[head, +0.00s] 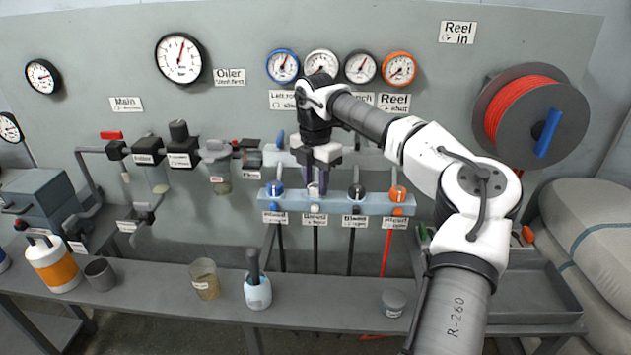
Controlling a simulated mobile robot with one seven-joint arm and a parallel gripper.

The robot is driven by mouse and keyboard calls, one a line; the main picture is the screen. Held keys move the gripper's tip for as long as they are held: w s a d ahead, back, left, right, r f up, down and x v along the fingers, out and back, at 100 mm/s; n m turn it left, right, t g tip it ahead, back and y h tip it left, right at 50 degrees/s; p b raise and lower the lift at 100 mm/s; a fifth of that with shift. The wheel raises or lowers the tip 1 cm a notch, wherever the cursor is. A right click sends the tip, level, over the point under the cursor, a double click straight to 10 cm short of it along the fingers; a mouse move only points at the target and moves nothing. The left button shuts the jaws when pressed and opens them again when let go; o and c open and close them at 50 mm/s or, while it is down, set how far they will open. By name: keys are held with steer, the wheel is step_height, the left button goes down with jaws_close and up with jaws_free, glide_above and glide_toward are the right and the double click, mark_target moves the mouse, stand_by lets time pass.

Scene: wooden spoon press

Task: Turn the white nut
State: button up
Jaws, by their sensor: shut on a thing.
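The white nut (314,189) is the second in a row on a pale blue manifold bar (340,203), between a blue nut and a black one. My gripper (316,188) reaches down from above with its fingers on either side of the white nut and is shut on it. The fingers hide part of the nut, so its exact angle cannot be told. A white plug or fitting (315,208) shows on the bar's front below it, above a small label (315,219).
The blue nut (275,190) stands close on the left. The black nut (356,191) and orange nut (397,192) stand on the right. Gauges (321,63) hang above. A grey shelf (330,315) below holds a blue-white pot (257,291) and a beaker (205,279).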

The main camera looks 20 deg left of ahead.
mark_target(316, 186)
steer(key=shift+w+r, duration=0.1)
stand_by(0.3)
steer(key=o, duration=1)
steer(key=shift+c, duration=0.2)
step_height(316, 186, up, 14)
steer(key=b, duration=0.1)
